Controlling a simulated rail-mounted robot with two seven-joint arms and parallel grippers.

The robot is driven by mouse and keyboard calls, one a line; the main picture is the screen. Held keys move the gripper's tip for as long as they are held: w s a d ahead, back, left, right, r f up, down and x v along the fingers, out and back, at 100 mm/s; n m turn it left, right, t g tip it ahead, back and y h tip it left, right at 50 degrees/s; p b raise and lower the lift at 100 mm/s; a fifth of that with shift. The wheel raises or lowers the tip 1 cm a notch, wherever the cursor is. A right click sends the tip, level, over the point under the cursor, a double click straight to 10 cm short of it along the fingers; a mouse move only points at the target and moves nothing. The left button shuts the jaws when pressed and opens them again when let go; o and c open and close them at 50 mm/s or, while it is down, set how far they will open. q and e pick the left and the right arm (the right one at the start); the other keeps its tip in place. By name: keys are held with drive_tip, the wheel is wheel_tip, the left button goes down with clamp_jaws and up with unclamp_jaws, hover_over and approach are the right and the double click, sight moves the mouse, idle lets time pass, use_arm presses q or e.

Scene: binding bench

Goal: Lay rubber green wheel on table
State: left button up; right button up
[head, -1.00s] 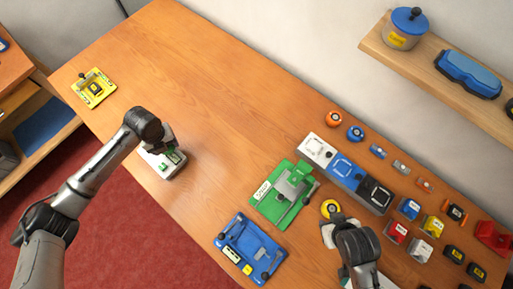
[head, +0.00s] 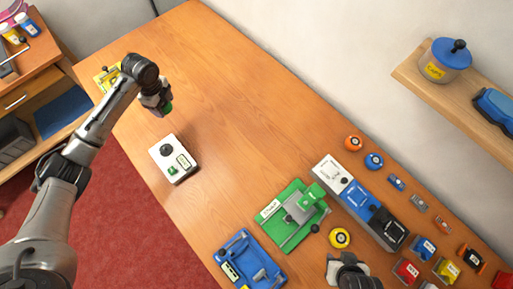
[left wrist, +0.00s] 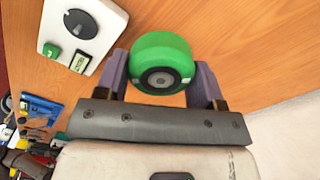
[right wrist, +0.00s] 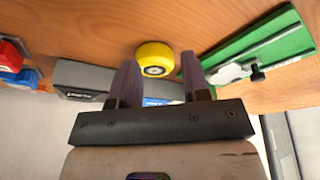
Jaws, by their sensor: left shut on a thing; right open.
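The green rubber wheel (left wrist: 162,62) is held between the fingers of my left gripper (left wrist: 162,80), which is shut on it. In the head view a bit of the green wheel (head: 168,107) shows below my left gripper (head: 160,104), over the far left part of the wooden table (head: 215,75). The wheel looks raised above the table; its exact height is hard to tell. My right gripper (right wrist: 163,82) is open and empty, with a yellow wheel (right wrist: 154,57) beyond its fingertips; in the head view the yellow wheel (head: 340,238) lies beside it.
A white box with a dark knob and green button (head: 173,159) stands near the front edge. A green fixture (head: 293,215) and a blue fixture (head: 250,262) lie to the right. A yellow fixture (head: 104,77) is partly behind my left arm. Table around the middle is clear.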

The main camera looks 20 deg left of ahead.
use_arm(q)
hover_over(147, 126)
wheel_tip(147, 126, down, 7)
drive_tip(key=shift+w, duration=0.1)
drive_tip(key=shift+f, duration=2.05)
drive_tip(key=shift+f, duration=0.1)
drive_tip(key=o, duration=1)
wheel_tip(147, 126, up, 12)
drive_tip(key=shift+r+p, duration=0.15)
drive_tip(key=shift+p, duration=0.2)
